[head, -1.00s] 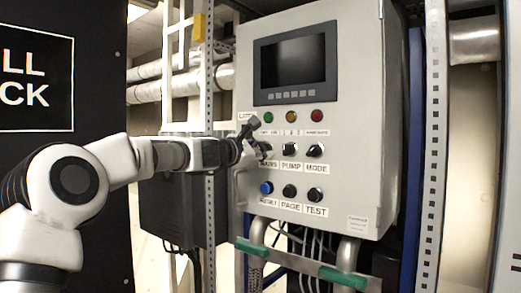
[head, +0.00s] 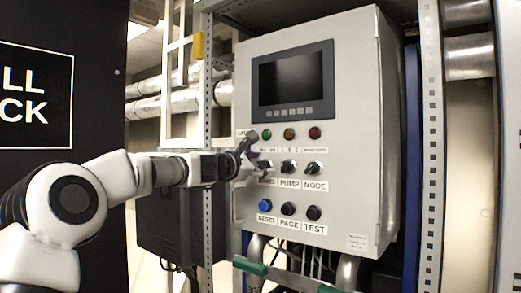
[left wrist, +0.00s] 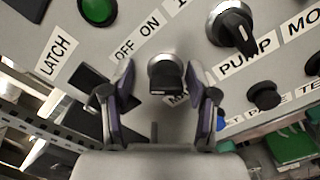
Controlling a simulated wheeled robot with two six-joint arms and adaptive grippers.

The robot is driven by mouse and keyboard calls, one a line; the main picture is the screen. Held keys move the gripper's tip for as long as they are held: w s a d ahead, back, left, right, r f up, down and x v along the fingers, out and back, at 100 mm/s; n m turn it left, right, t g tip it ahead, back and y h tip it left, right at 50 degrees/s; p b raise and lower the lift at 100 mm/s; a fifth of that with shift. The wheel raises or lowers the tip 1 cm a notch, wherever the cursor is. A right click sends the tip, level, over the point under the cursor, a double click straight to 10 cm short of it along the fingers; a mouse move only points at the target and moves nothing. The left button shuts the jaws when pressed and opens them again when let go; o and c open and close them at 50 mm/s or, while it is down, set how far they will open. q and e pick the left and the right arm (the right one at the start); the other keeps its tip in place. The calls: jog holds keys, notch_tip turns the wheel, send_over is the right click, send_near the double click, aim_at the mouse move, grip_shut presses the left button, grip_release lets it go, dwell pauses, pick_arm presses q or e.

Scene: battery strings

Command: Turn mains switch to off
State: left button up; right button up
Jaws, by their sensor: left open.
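The mains switch (left wrist: 166,76) is a black knob on a silver collar, below the OFF and ON labels. It sits at the left of the switch row on the grey panel, and shows partly behind my gripper in the head view (head: 266,167). My left gripper (left wrist: 161,80) is open, with one finger on each side of the knob. Small gaps show between the fingers and the knob, so I see no grip on it. Which label the knob points to I cannot tell. In the head view, the fingers are close to the panel's left edge. My right gripper is not in view.
The PUMP knob (head: 289,167) and MODE knob (head: 313,168) are right of the mains switch. The blue RESET button (head: 265,205) is below it, and a green light (head: 266,135) above. A metal post (head: 207,120) stands behind my left wrist.

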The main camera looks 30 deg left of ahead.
aim_at(267, 130)
pick_arm(q)
notch_tip(267, 130, up, 9)
jog(key=shift+d+f, duration=0.1)
jog(key=shift+d, duration=0.05)
jog(key=shift+r, duration=0.25)
jog(key=shift+w, duration=0.1)
dwell(0.3)
